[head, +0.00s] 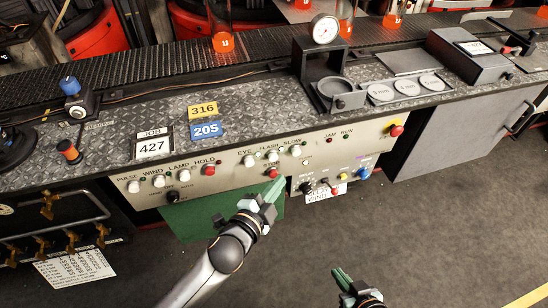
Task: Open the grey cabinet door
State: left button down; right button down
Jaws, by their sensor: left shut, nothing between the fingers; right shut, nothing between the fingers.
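The grey cabinet door (450,135) is a flat panel under the right part of the bench. It looks shut. A dark bar handle (522,118) is near its right edge. My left gripper (272,190) has green fingers and is shut and empty in front of the control panel, well to the left of the door. My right gripper (340,274) is shut and empty low over the floor, left of and nearer than the door. Neither gripper touches the door or handle. Part of my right arm is cut off by the bottom edge.
A cream control panel (225,172) with buttons and knobs runs along the bench front. A green panel (190,222) is below it. A dial gauge stand (320,65) and a grey box (470,58) stand on the bench. The dark floor (440,235) before the door is clear.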

aim_at(454, 134)
jog(key=z, duration=1.4)
